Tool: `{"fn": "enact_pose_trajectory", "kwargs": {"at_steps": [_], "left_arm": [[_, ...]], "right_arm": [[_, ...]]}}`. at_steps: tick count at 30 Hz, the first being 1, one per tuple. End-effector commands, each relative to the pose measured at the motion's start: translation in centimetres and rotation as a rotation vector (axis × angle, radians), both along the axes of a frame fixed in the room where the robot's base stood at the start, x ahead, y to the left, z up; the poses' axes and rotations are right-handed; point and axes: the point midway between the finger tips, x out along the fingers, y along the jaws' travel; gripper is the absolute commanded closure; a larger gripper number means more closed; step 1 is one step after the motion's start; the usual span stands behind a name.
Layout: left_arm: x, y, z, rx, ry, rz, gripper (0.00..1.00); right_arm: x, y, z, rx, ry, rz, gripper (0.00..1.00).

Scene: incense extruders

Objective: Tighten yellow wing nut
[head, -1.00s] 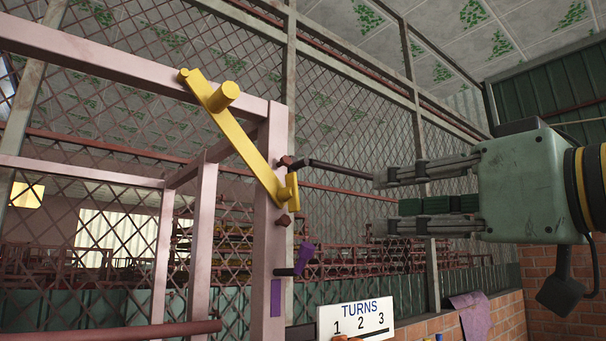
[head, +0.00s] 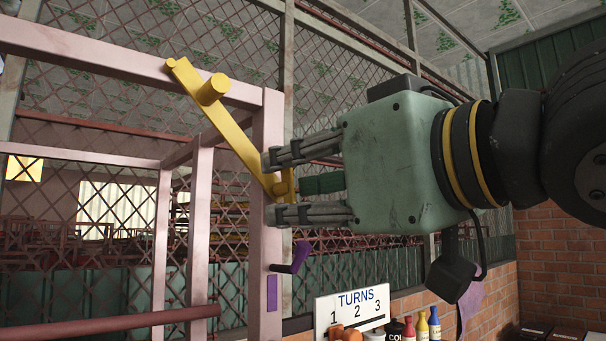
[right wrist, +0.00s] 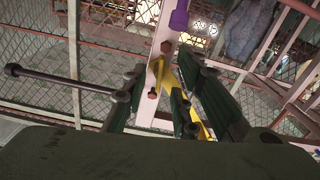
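The yellow bar (head: 225,122) slants across the pink frame, with a thick round knob (head: 212,89) near its upper end. A small yellow piece, which looks like the wing nut (head: 284,188), sits at its lower end on the upright post. My right gripper (head: 273,187) comes in from the right with its two fingers apart, one above and one below this piece. I cannot tell whether they touch it. In the right wrist view my right gripper (right wrist: 160,95) is also spread, with the yellow bar (right wrist: 188,72) partly hidden behind one finger. My left gripper is not in view.
The pink post (head: 267,245) carries a purple-tipped dark lever (head: 296,258) below the gripper. A TURNS sign (head: 351,310) stands lower right, with several small bottles (head: 421,326) beside it. A dark rod (right wrist: 60,79) shows left in the right wrist view. Mesh fencing lies behind.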

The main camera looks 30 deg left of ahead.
Motion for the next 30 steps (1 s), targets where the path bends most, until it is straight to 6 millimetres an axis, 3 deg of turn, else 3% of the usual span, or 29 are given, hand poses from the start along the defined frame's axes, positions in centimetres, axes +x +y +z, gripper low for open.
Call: {"fn": "enact_pose_trajectory", "kwargs": {"at_steps": [6, 15, 30], "left_arm": [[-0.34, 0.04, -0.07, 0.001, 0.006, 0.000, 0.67], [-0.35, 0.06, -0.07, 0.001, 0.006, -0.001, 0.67], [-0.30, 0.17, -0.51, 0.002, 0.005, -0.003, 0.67]], "right_arm": [[0.04, 0.02, -0.05, 0.000, 0.001, 0.000, 0.75], [0.03, 0.00, -0.03, 0.000, 0.000, 0.000, 1.00], [0.01, 0.04, -0.13, 0.019, 0.044, 0.001, 1.00]]}}
